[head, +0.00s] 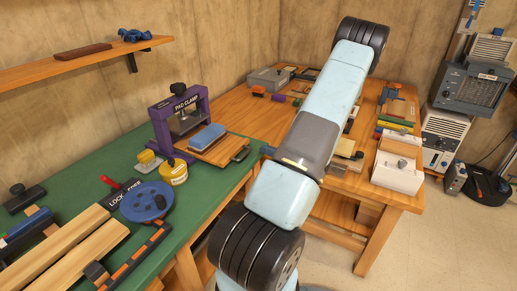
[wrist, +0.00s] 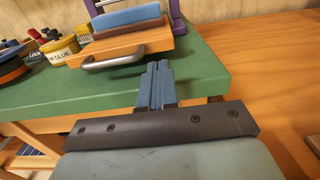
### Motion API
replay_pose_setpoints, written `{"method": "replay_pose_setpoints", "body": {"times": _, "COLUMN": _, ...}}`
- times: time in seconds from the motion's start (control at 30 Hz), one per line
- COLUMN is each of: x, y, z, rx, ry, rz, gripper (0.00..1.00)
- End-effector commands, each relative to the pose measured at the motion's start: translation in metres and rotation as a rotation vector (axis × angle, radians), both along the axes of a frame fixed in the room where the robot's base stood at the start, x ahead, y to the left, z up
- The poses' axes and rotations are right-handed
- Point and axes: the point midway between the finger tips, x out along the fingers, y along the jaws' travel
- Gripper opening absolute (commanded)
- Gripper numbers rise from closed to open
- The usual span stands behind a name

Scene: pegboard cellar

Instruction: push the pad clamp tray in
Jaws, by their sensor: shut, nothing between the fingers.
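The pad clamp (head: 182,120) is a purple frame with a black knob, standing on the green bench top. Its wooden tray (head: 226,152) sticks out from the front of the frame. A blue pad (head: 206,137) lies on the tray. In the wrist view the tray (wrist: 135,44) shows its front face and curved metal handle (wrist: 113,59), with the blue pad (wrist: 127,18) above. My gripper (wrist: 157,66) is shut and empty, just in front of the tray and to the right of the handle. Whether it touches the tray I cannot tell.
A yellow glue tin (head: 173,172) and a blue disc (head: 146,202) stand left of the tray. Wooden beams (head: 75,245) lie at the green bench's near end. A wooden bench (head: 262,113) with many small tools adjoins it. The green top right of the tray looks clear.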

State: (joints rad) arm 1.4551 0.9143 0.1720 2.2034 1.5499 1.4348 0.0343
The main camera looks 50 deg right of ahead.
Motion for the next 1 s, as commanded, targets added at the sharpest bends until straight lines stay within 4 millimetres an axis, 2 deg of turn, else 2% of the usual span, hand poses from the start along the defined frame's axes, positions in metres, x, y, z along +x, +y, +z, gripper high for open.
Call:
{"method": "replay_pose_setpoints", "body": {"times": 0.2, "x": -0.041, "y": -0.01, "z": 0.0, "rx": -0.001, "ry": 0.001, "rz": 0.0, "gripper": 0.0}}
{"method": "replay_pose_setpoints", "body": {"times": 0.4, "x": -0.064, "y": -0.015, "z": 0.0, "rx": -0.001, "ry": 0.001, "rz": 0.002, "gripper": 0.0}}
{"method": "replay_pose_setpoints", "body": {"times": 0.63, "x": -0.07, "y": -0.017, "z": 0.006, "rx": -0.011, "ry": 0.034, "rz": 0.012, "gripper": 0.0}}
{"method": "replay_pose_setpoints", "body": {"times": 1.0, "x": -0.067, "y": -0.021, "z": 0.036, "rx": -0.068, "ry": 0.263, "rz": 0.012, "gripper": 0.0}}
